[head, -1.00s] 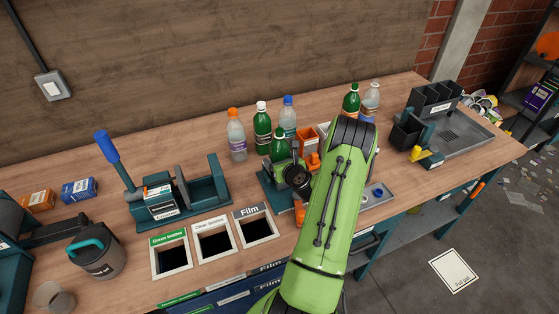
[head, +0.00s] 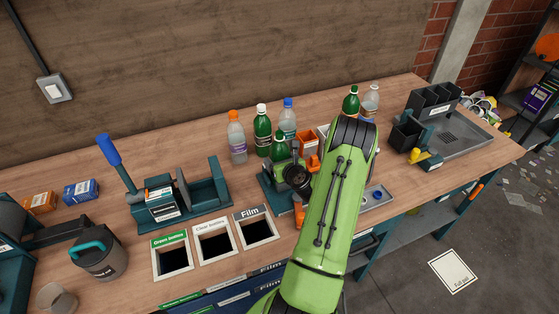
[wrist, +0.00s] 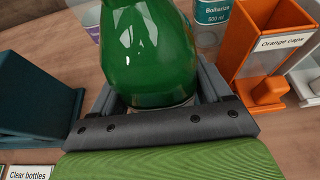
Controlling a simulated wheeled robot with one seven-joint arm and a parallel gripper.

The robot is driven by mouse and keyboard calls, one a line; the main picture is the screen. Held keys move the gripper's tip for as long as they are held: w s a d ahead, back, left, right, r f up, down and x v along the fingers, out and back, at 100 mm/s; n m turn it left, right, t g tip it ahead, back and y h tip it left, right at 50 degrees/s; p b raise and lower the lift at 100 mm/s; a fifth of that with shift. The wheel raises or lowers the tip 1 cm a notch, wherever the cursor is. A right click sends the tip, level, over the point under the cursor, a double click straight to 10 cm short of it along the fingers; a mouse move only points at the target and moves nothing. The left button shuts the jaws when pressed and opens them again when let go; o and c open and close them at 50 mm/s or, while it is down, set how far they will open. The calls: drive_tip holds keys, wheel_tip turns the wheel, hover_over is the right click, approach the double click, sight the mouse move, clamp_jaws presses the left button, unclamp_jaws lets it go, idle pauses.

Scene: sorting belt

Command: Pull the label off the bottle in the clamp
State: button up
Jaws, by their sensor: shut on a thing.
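A thin pale strip, perhaps the label's edge, shows under the green; the rest of the label is hidden.
Several other bottles stand behind, including an orange-capped clear one (head: 236,140). The Orange caps box (wrist: 262,45) is close on the right. Openings for green bottles (head: 173,258), clear bottles (head: 215,243) and Film (head: 255,230) lie left. A lever-handled device (head: 180,200) stands behind them.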

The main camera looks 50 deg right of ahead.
sight(279, 132)
drive_tip(key=shift+r+p, duration=0.85)
drive_tip(key=shift+r, duration=0.1)
drive_tip(key=shift+r+p, duration=2.35)
drive_tip(key=shift+r, duration=0.15)
drive_tip(key=shift+r+p, duration=2.3)
drive_tip(key=shift+r, duration=0.2)
drive_tip(key=shift+r+p, duration=2.3)
drive_tip(key=shift+r, duration=0.2)
drive_tip(key=shift+r+p, duration=0.75)
drive_tip(key=shift+r, duration=0.35)
drive_tip(key=shift+f, duration=0.1)
